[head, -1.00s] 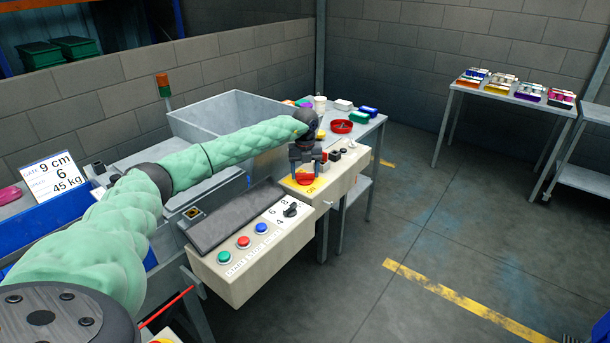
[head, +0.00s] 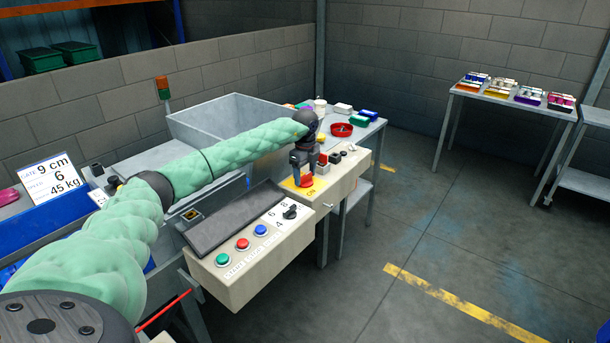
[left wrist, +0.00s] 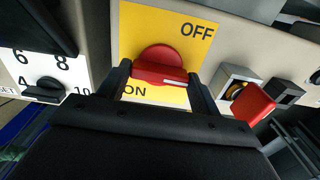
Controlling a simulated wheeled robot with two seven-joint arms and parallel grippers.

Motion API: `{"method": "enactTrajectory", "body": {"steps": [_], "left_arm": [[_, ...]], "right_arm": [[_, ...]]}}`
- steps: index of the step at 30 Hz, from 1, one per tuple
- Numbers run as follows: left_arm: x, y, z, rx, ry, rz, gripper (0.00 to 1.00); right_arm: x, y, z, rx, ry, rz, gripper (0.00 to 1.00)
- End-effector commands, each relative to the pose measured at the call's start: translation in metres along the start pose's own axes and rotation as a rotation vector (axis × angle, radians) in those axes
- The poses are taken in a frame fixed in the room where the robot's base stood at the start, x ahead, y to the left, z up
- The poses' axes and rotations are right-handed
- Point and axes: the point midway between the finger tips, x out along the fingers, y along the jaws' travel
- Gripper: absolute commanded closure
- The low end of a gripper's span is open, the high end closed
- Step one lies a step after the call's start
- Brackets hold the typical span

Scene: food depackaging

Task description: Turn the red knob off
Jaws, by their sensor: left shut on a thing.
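The red knob (left wrist: 160,58) sits on a yellow plate (left wrist: 150,18) marked ON at the lower left and OFF at the upper right in the left wrist view. Its handle bar, with a white line, lies nearly level across the picture, tilted slightly down to the right. My left gripper (left wrist: 160,82) is shut on the knob, one finger at each end of the bar. In the head view, my left gripper (head: 303,167) points down onto the knob (head: 305,181), and its fingers partly cover it. My right gripper is not in view.
A red block-like part (left wrist: 252,103) stands close right of the gripper. A black selector dial (left wrist: 45,90) is at the left. Green, red and blue buttons sit on the nearer control box (head: 228,284). A grey bin (head: 205,125) stands behind the arm. Floor to the right is clear.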

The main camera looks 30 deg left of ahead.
Motion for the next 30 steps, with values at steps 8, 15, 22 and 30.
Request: {"method": "enactTrajectory", "body": {"steps": [8, 15, 22, 30], "left_arm": [[-0.0010, -0.0004, 0.0008, -0.044, 0.000, -0.002, 0.59], [-0.0011, -0.0004, 0.0009, -0.048, 0.000, -0.002, 0.59], [-0.0010, -0.0003, 0.0008, -0.047, 0.000, -0.002, 0.17], [-0.0006, -0.0002, 0.0003, -0.046, 0.000, -0.001, 0.15]], "right_arm": [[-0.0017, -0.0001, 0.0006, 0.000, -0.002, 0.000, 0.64], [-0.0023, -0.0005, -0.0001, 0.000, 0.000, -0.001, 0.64], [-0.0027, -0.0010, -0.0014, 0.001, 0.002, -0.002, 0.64], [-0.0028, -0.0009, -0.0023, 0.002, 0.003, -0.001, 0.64]]}}
